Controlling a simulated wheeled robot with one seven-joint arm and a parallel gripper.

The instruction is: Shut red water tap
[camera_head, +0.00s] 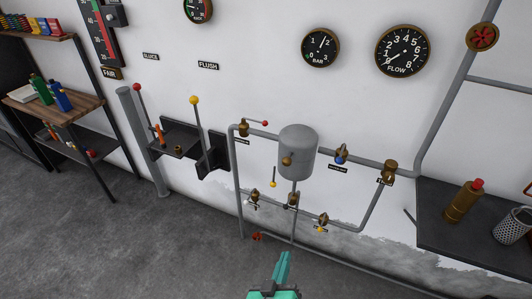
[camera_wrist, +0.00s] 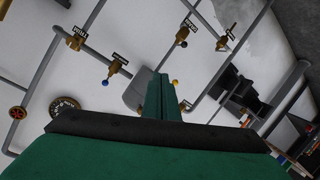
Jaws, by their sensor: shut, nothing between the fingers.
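A brass tap (camera_head: 243,130) with a lever ending in a red knob (camera_head: 265,123) sits at the upper left corner of the grey pipework. Its lever points right, roughly level. A small red part (camera_head: 256,237) also shows low on the pipes near the floor. A red handwheel (camera_head: 482,37) is on the pipe at the upper right. I cannot tell which one is the tap meant. My teal gripper (camera_head: 284,257) is shut and empty at the bottom centre, apart from all three. In the wrist view its fingers (camera_wrist: 160,96) point at the pipes; the handwheel shows at left.
A grey tank (camera_head: 298,152) hangs amid the pipes, with several brass valves around it. Two levers, red-tipped and yellow-tipped (camera_head: 195,101), stand on the left. A dark shelf (camera_head: 470,235) with a brass bottle (camera_head: 462,202) juts out at right. The floor in front is clear.

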